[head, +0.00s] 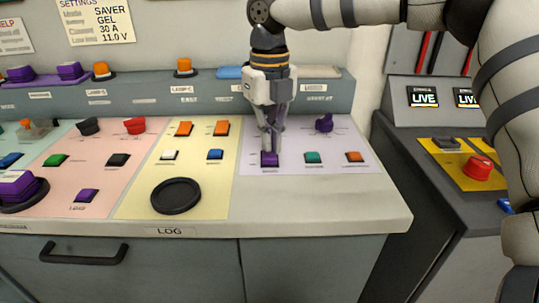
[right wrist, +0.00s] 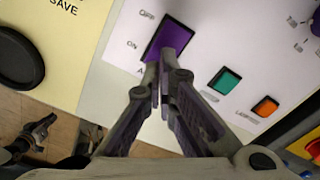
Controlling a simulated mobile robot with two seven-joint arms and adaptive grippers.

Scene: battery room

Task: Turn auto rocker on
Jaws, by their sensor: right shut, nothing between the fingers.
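The purple rocker (head: 270,160) sits on the lilac panel at the right of the console. In the right wrist view it is a purple rocker (right wrist: 168,36) with OFF and ON printed beside it; the label below is mostly hidden by my fingers. My right gripper (head: 269,148) points down at this rocker. Its shut, empty fingertips (right wrist: 164,72) overlap the rocker's ON end; I cannot tell whether they press on it. My left gripper is outside the head view; a dark gripper shape (right wrist: 40,132), seemingly mine, shows small at lower left in the right wrist view.
A green rocker (head: 314,157) and an orange one (head: 354,157) sit right of the purple rocker. A purple knob (head: 324,123) stands behind them. A black round pad (head: 176,195) lies on the yellow panel. The console's front right surface is clear.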

